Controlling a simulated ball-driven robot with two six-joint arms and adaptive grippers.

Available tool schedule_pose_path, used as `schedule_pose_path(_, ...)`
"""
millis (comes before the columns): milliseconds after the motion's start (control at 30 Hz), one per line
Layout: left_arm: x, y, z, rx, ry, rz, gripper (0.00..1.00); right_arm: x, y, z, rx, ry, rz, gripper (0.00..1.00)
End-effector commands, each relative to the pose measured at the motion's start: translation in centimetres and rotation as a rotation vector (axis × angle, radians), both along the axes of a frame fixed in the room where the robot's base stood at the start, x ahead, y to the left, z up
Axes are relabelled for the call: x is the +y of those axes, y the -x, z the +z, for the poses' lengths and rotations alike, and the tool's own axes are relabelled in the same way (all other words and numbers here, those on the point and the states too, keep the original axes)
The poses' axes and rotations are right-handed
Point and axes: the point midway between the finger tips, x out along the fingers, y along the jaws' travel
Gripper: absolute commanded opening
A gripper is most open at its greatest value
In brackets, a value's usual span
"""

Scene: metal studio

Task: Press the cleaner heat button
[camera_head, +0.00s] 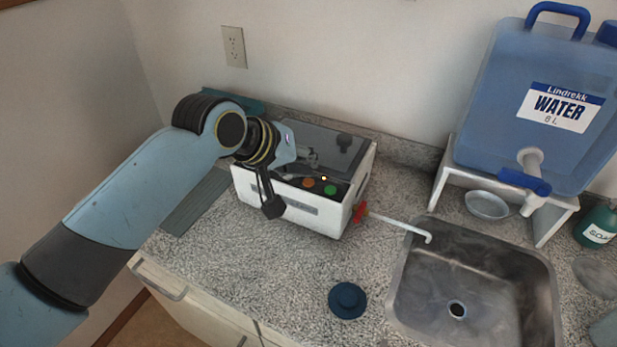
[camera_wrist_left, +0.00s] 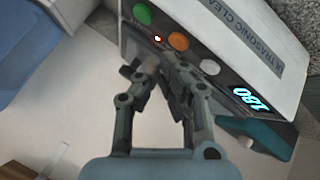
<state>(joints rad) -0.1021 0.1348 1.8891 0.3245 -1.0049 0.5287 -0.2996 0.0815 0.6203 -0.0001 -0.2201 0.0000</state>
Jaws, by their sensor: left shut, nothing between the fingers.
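The ultrasonic cleaner (camera_head: 290,208) is a white box with a dark top panel on the counter; its front also shows in the left wrist view (camera_wrist_left: 275,40). An orange button (camera_head: 308,182) and a green button (camera_head: 330,189) sit on the panel. The left wrist view shows the orange button (camera_wrist_left: 178,41), the green button (camera_wrist_left: 142,14), a pale button (camera_wrist_left: 210,67) and a lit display (camera_wrist_left: 250,98). Button labels are not legible. My left gripper (camera_head: 313,163) is shut and empty over the panel. Its fingertips (camera_wrist_left: 150,68) appear near the orange button; contact cannot be told.
A small light (camera_wrist_left: 157,39) glows by the buttons. A drain tube (camera_head: 395,222) with a red valve (camera_head: 360,212) runs to the sink (camera_head: 480,275). A dark blue round object (camera_head: 347,300) lies on the counter. A water container (camera_head: 535,95) stands on a white stand at right.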

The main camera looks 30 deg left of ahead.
Motion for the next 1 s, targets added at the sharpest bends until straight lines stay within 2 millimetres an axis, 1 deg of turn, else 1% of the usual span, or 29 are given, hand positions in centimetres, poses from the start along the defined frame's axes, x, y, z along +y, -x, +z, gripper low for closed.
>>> schedule_pose_path(267, 0.0, 0.0, 2.5, -0.001, 0.000, 0.000, 0.00, 0.3, -0.1, 3.0, -0.001, -0.003, -0.001, 0.76)
schedule_pose_path(467, 0.0, -0.1, 4.4, -0.004, 0.000, 0.001, 0.00, 0.3, 0.0, 3.4, -0.001, -0.003, -0.001, 0.76)
schedule_pose_path(633, 0.0, -0.1, 5.8, -0.002, -0.001, 0.000, 0.00, 0.3, 0.0, 3.1, -0.001, -0.003, -0.001, 0.76)
schedule_pose_path(1000, 0.0, 0.0, 6.0, -0.001, 0.000, 0.001, 0.00, 0.2, 0.0, 3.1, -0.001, -0.003, -0.001, 0.76)
